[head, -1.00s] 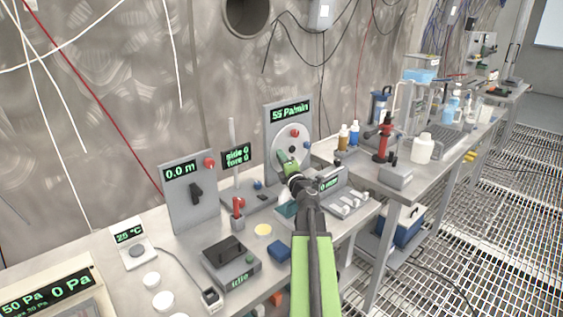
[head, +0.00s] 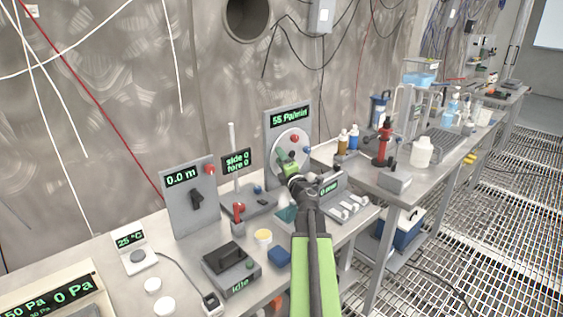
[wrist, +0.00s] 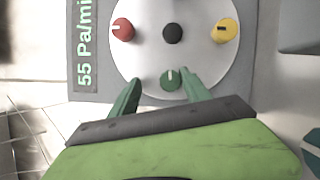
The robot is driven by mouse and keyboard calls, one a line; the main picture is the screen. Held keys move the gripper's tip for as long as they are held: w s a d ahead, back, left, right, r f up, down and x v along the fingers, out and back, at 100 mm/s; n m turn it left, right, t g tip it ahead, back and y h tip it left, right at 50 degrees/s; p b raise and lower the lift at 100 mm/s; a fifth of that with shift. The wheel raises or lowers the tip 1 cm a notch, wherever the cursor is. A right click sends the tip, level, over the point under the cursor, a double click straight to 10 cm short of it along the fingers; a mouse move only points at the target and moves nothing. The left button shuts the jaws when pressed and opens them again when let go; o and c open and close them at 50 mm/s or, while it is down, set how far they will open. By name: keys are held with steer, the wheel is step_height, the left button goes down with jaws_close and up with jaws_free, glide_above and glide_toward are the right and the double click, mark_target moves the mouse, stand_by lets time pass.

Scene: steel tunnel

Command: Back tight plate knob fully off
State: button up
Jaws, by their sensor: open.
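An upright grey panel (head: 275,122) reads "55 Pa/min" and carries a round white plate (head: 284,141). On the plate are a red knob (head: 294,138), a blue knob (head: 307,150) and a green knob (head: 281,154). The wrist view shows the red knob (wrist: 123,29), a black centre knob (wrist: 173,33), a yellow knob (wrist: 225,31) and the green knob (wrist: 171,79) with a white mark. My gripper (wrist: 163,82) is open, its two green fingertips on either side of the green knob. Contact cannot be told. The blue knob is outside the wrist view.
Left of the panel stand a "side 0 fore 0" display (head: 237,160) with a white rod and a "0.0 m" panel (head: 185,215). An "idle" box (head: 232,268) and a blue block (head: 279,256) lie in front. Bottles and a red stand (head: 382,145) are at right.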

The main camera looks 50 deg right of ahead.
steer(key=s+d+r+p, duration=0.4)
steer(key=s+r+p, duration=0.3)
steer(key=s+r, duration=0.2)
steer(key=shift+s+r+p, duration=0.2)
steer(key=shift+s+p, duration=0.2)
steer(key=shift+s, duration=0.65)
